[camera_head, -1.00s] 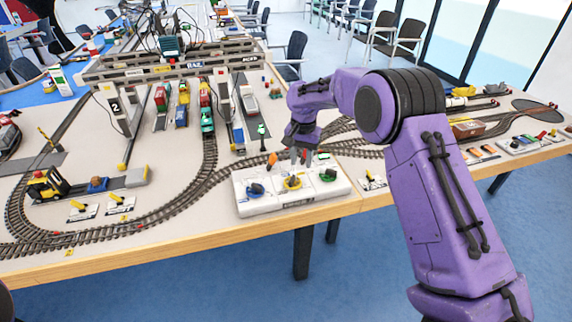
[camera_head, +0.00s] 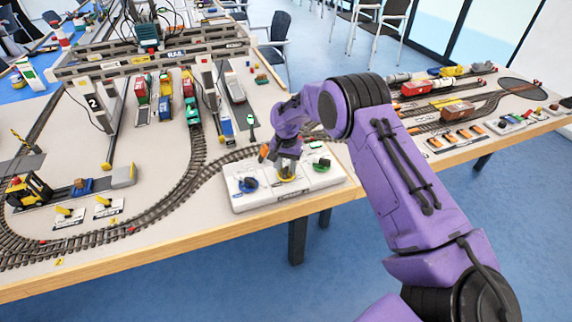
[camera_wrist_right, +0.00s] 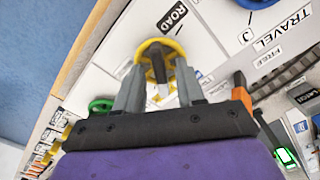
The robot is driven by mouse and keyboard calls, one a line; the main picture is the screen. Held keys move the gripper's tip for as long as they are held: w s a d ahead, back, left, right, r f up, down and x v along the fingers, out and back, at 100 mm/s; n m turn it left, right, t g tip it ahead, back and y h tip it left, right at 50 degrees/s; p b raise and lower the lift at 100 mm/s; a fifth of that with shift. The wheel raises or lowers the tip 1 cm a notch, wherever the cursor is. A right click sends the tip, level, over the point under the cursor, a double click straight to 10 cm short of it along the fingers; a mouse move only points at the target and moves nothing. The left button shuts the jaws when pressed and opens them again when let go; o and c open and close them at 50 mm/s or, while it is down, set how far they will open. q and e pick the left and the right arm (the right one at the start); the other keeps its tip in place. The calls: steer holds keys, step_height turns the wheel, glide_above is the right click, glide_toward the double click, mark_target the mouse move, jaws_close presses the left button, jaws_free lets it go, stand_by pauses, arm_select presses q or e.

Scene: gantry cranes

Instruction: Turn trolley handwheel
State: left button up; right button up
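A white control box (camera_head: 290,203) near the table's front edge carries a blue handwheel (camera_head: 249,184), a yellow handwheel (camera_head: 287,179) and a green handwheel (camera_head: 322,164). I cannot read which label names the trolley. My right gripper (camera_head: 287,170) is at the middle, yellow wheel, partly hiding it. In the right wrist view, the two grey fingers (camera_wrist_right: 158,70) stand apart, with the yellow wheel (camera_wrist_right: 157,46) ahead of and between them; whether they touch it is unclear. The blue wheel shows at the top edge (camera_wrist_right: 256,3), the green one at left (camera_wrist_right: 101,104). My left gripper is not in view.
An orange upright part (camera_head: 263,152) stands close behind the box. Curved model track (camera_head: 180,205) runs left of and behind it. The gantry crane (camera_head: 165,60) stands at the back, with train wagons in front. A toy forklift (camera_head: 28,190) is at left.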

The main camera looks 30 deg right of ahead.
jaws_close()
steer(key=shift+n, duration=0.4)
steer(key=shift+r+n+p, duration=0.1)
steer(key=shift+n+p, duration=0.3)
steer(key=shift+n, duration=0.6)
steer(key=n, duration=0.3)
steer(key=shift+n, duration=0.3)
steer(key=n, duration=0.3)
steer(key=shift+p, duration=0.3)
steer(key=shift+n, duration=2.2)
